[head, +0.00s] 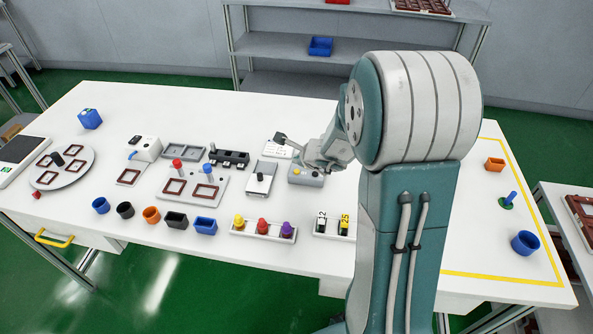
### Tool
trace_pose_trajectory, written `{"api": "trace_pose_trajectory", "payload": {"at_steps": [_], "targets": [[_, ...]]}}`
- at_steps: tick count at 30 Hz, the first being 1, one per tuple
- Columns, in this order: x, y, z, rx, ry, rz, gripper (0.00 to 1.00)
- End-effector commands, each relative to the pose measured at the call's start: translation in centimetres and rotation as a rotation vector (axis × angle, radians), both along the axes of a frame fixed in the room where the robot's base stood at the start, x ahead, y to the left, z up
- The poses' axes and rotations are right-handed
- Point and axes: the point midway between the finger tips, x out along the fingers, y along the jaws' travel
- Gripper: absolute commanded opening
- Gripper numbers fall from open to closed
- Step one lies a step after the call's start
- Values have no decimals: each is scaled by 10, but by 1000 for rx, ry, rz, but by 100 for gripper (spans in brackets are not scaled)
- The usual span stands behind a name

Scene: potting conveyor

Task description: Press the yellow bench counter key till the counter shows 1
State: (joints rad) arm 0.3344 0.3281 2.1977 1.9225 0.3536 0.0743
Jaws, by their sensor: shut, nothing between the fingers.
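A small grey box with a yellow key (296,171) on its top stands near the middle of the white bench, just below my wrist in the picture. I cannot read any number on a counter display. My gripper (281,138) is small and dark in this view, reaching left from my wrist. It is shut and empty, up and to the left of the yellow key in the picture and apart from it. Its exact height over the bench is hard to judge.
A white card (271,149) with print lies behind the grey box. A grey plate with a black knob (261,177) stands to its left. Coloured knobs on a strip (263,229) and numbered blocks (333,221) are in front.

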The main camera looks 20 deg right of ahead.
Motion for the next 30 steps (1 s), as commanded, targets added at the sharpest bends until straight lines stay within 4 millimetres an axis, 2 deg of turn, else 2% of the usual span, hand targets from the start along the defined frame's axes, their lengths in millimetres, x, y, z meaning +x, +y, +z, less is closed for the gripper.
{"api": "trace_pose_trajectory", "payload": {"at_steps": [3,8,30], "targets": [[0,0,-11,1,2,-1,0],[0,0,-17,-2,1,-2,0],[0,0,-17,-1,-1,-2,0]]}}
